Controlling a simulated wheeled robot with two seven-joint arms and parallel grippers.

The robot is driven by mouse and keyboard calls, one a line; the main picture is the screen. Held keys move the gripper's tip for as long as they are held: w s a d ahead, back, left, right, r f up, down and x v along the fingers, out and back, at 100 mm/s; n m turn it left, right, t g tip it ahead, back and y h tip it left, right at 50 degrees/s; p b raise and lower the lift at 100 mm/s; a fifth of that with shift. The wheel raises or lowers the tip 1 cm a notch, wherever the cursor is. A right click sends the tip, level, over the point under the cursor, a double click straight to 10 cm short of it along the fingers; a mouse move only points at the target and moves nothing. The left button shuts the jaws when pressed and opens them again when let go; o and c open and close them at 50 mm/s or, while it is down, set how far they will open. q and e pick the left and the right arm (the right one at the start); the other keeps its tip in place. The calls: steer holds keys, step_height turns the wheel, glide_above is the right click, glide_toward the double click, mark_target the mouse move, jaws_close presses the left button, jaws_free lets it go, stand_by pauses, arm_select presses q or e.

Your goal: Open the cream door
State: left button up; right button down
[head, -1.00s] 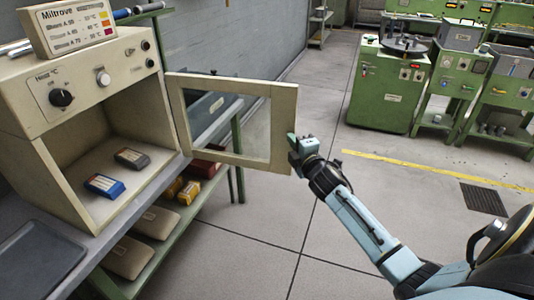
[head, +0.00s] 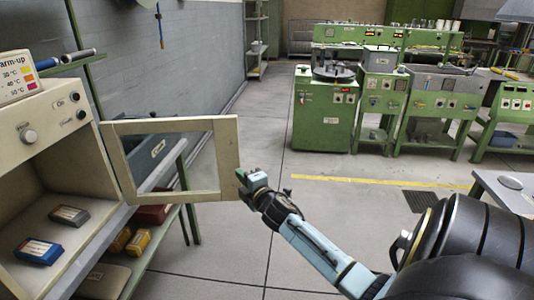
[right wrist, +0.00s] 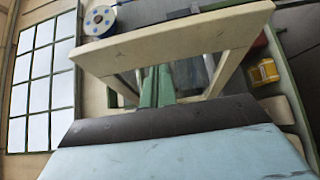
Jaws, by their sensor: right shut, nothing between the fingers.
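The cream door (head: 228,160) has a cream frame around a clear pane and stands swung wide open from the cream oven (head: 58,130). It also shows in the right wrist view (right wrist: 180,35). My right gripper (head: 248,180) is shut and empty, at the outer free edge of the door frame. In the right wrist view the door frame is just beyond the gripper; whether they touch I cannot tell. Inside the open oven lie a blue-labelled box (head: 38,251) and a dark box (head: 69,215). My left gripper is not in view.
A green shelf bench under the oven holds yellow boxes (head: 137,241) and a red box (head: 152,213). Green machines (head: 325,112) stand at the back. A grey table (head: 505,190) is at the right. The middle floor is clear.

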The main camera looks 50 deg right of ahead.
steer(key=s, duration=0.9)
steer(key=shift+s+d, duration=0.2)
steer(key=shift+s, duration=0.15)
steer(key=s+a+f+m+g+y, duration=0.1)
steer(key=s+a+f+m+g, duration=0.2)
steer(key=f, duration=0.8)
steer(key=s+a+f+m+g+y, duration=0.1)
steer(key=s+a+f+m+g, duration=0.3)
steer(key=f, duration=0.7)
steer(key=s+a+f+g, duration=0.15)
steer(key=s+f, duration=0.35)
steer(key=f, duration=0.7)
steer(key=s+a+f+m+g+y, duration=0.1)
steer(key=s+a+f+g, duration=0.1)
steer(key=s+a+f, duration=0.3)
steer(key=s+a+f+m+g+y, duration=0.1)
steer(key=s+a+f, duration=0.4)
steer(key=s, duration=0.8)
steer(key=s+a+f+m+g+y, duration=0.1)
steer(key=s+a+f+m+g, duration=0.2)
steer(key=s+a+f, duration=0.3)
steer(key=s+g, duration=0.1)
steer(key=s, duration=0.2)
steer(key=shift+s+f+g, duration=0.3)
steer(key=shift+s+g, duration=0.05)
